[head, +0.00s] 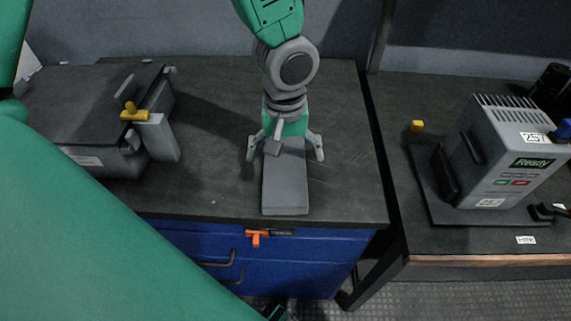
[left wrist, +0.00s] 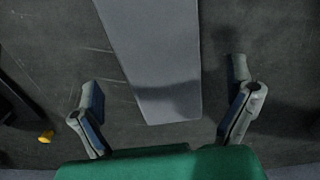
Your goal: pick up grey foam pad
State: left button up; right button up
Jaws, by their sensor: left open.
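The grey foam pad (head: 286,190) is a long flat strip lying on the dark bench top, its near end close to the front edge. My left gripper (head: 285,152) is over the pad's far part, fingers spread on either side. In the left wrist view the pad (left wrist: 155,50) runs down from the top edge and ends between the open fingers of the left gripper (left wrist: 166,112). Clear gaps show between pad and fingers there. The gripper holds nothing. The gripper hides the pad's far end in the head view. My right gripper is not in view.
A grey fixture (head: 125,165) with a yellow handle (head: 133,112) stands left of the pad. An orange latch (head: 257,238) is on the blue cabinet (head: 290,262) below. On the right bench are a grey "Ready" unit (head: 505,150) and a yellow block (head: 417,126). Bench around the pad is clear.

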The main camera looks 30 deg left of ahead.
aim_at(285, 164)
pick_arm(q)
notch_tip(285, 164, down, 4)
jog(key=shift+r+b, duration=0.25)
jog(key=shift+b, duration=0.15)
jog(key=c, duration=1.1)
